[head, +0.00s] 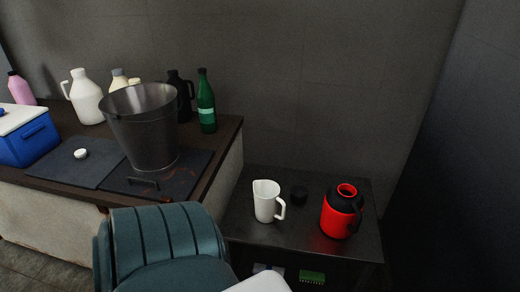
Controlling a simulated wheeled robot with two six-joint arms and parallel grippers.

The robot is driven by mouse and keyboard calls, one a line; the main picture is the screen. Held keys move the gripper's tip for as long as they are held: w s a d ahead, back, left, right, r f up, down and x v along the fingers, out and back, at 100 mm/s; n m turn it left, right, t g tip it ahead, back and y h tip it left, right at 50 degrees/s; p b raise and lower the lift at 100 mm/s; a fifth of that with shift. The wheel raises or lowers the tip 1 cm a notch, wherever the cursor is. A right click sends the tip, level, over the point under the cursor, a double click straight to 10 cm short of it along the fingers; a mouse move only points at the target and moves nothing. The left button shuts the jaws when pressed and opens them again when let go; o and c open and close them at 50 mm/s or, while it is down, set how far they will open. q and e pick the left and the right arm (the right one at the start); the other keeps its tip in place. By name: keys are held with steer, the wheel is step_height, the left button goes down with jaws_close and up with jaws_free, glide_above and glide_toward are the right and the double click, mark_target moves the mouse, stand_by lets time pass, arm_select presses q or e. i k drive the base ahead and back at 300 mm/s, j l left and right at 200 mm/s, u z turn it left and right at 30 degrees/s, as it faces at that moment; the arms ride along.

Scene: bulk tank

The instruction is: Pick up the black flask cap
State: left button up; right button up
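The black flask cap (299,193) lies on a low dark side table (290,238), between a white pitcher and a red flask. It looks like a small dark disc and is hard to make out against the dark surface. The red flask (338,218) stands upright to its right, with a black shoulder and handle and an open red-rimmed top. The white pitcher (266,201) stands to its left, with its handle toward the right. Neither of my grippers is in the head view.
A teal padded chair (165,245) stands in front, left of the side table. A higher counter (222,137) at left holds a metal bucket (143,125), a green bottle (206,103), several jugs and a blue cooler (30,142). A green item (311,277) sits below the tabletop.

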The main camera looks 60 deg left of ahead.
mark_target(299, 194)
steer(key=u, duration=1.6)
